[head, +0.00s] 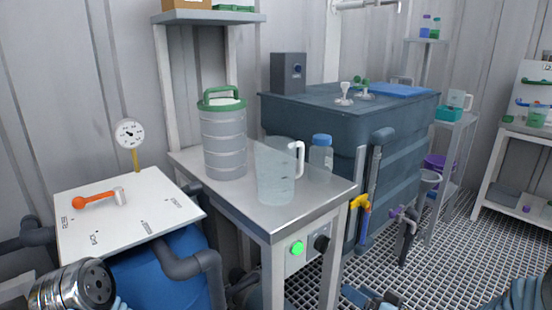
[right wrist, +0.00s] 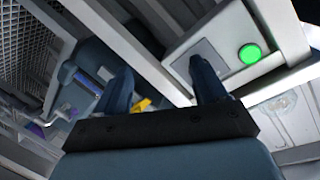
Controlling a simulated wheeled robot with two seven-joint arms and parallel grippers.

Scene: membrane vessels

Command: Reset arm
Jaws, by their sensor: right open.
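My right gripper (head: 372,296) shows at the bottom edge of the head view, low in front of the table, over the grated floor. In the right wrist view its two fingers (right wrist: 163,85) stand apart with nothing held between them. The lit green button (right wrist: 250,54) on the table's control box lies beyond the right finger in that view; it also shows in the head view (head: 298,248). My left gripper is not in view. An orange-handled lever (head: 93,201) lies on a white labelled panel (head: 150,232) at the left.
A steel table (head: 225,200) holds a ribbed canister (head: 223,140) with a green handle, a clear pitcher (head: 275,175) and a blue-capped bottle (head: 321,155). A dark tank (head: 310,112) with a yellow valve (head: 360,202) stands behind. Open grated floor (head: 455,260) lies at the right.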

